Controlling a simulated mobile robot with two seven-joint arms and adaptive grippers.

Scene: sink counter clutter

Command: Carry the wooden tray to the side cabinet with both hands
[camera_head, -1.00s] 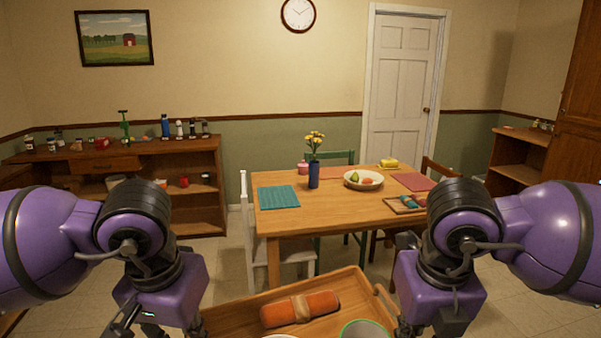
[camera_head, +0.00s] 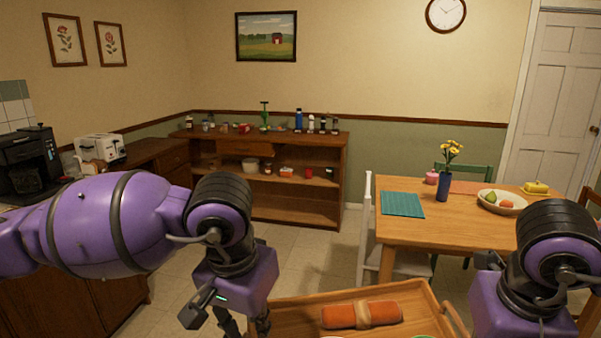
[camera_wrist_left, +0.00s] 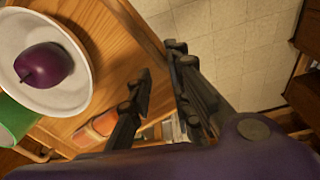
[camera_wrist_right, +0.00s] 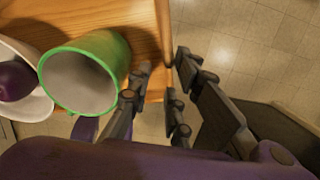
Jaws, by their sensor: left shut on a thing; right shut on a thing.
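The wooden tray (camera_head: 285,320) is at the bottom of the head view, held out in front of me. It carries an orange rolled cloth (camera_head: 362,315) with a tan band, a white bowl with a purple fruit (camera_wrist_left: 45,66), and a green-rimmed cup (camera_wrist_right: 85,71). My left gripper (camera_wrist_left: 160,62) is shut on one side of the tray. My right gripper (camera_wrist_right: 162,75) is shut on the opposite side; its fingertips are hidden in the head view. A low wooden cabinet with open shelves (camera_head: 337,175) stands against the back wall.
The cabinet top holds jars, bottles and a green stand (camera_head: 264,116). A dining table (camera_head: 440,228) with a white chair (camera_head: 365,235) stands at right. A counter with a toaster (camera_head: 100,149) and coffee machine (camera_head: 30,165) is at left. Floor is clear between cabinet and tray.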

